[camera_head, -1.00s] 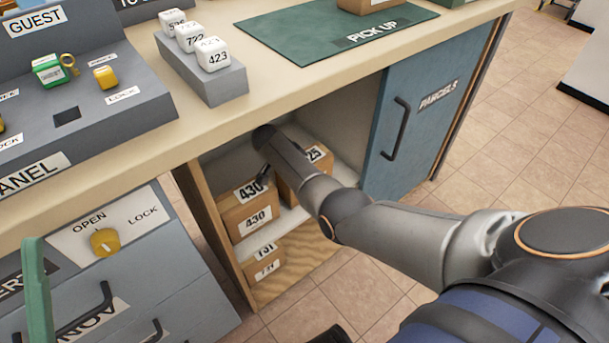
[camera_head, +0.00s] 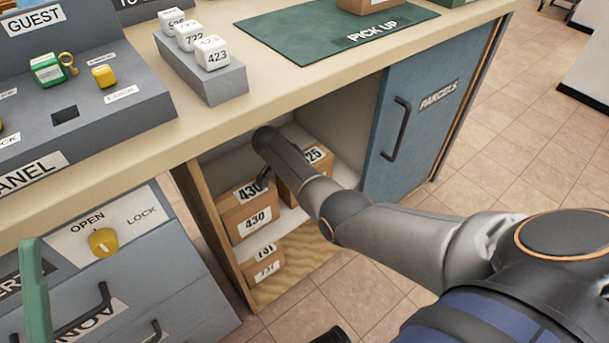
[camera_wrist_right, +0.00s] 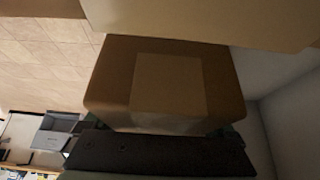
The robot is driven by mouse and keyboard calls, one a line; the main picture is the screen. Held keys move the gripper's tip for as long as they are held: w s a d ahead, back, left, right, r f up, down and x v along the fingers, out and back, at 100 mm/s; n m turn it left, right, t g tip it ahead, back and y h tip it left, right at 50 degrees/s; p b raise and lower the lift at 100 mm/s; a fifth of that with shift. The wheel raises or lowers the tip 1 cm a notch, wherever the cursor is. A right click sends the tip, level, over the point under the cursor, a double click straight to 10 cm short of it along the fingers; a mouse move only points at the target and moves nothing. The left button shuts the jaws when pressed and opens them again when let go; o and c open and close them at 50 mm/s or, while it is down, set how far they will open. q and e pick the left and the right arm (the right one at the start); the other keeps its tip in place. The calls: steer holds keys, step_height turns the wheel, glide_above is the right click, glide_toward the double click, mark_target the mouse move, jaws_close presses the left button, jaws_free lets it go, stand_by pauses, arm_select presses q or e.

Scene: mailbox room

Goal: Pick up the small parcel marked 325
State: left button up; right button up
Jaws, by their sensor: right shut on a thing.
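In the head view a brown cardboard parcel with a white label ending in 25 (camera_head: 315,154) sits inside the open cabinet bay under the counter; my right arm hides part of it and its first digit. My right gripper (camera_wrist_right: 160,138) is shut on a brown box (camera_wrist_right: 118,88) in the wrist view, with a paler patch on its facing side; no number shows there. In the head view the right fingers are mostly hidden behind my arm. A teal piece (camera_head: 36,295) at the lower left edge seems to be part of my left gripper; its opening cannot be told.
A parcel marked 430 (camera_head: 252,222) stands left of the arm on the same shelf, with a smaller parcel (camera_head: 266,270) below. The counter edge overhangs the bay. The blue PARCELS door (camera_head: 420,125) is at the right.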

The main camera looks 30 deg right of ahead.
steer(key=c, duration=0.9)
jaws_close()
steer(key=shift+r, duration=0.15)
